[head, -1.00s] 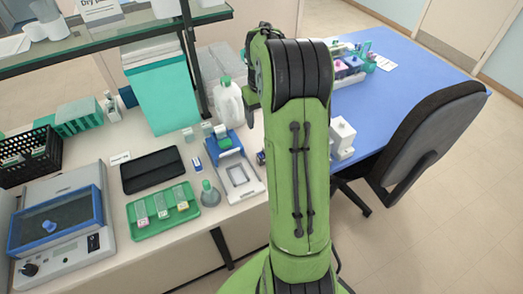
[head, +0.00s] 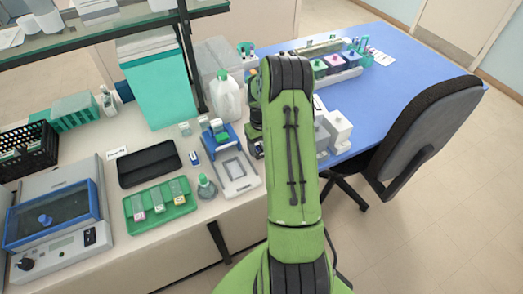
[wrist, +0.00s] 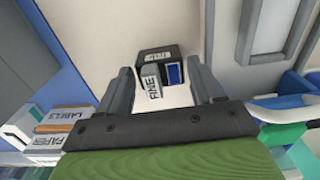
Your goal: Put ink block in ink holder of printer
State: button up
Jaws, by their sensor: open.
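In the wrist view, my gripper (wrist: 163,82) is open, with one finger on each side of a small dark block (wrist: 150,55). The block has a light label on top, a blue patch, and a pale lettered piece in front. I take it for the ink block, but its lettering is too blurred to be sure. I cannot tell whether the fingers touch it. The white and blue device (head: 236,172), probably the printer, stands left of my arm in the head view. It also shows at the upper right of the wrist view (wrist: 265,25). Its ink holder is not clearly seen.
Small boxes marked labels and paper (wrist: 62,125) lie left of my gripper in the wrist view. A white jug (head: 227,100) stands behind the device. A green tray (head: 160,203) and a black case (head: 149,164) lie left. A chair (head: 425,130) stands right.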

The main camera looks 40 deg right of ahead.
aim_at(261, 148)
jog(key=c, duration=0.9)
notch_tip(261, 148, up, 10)
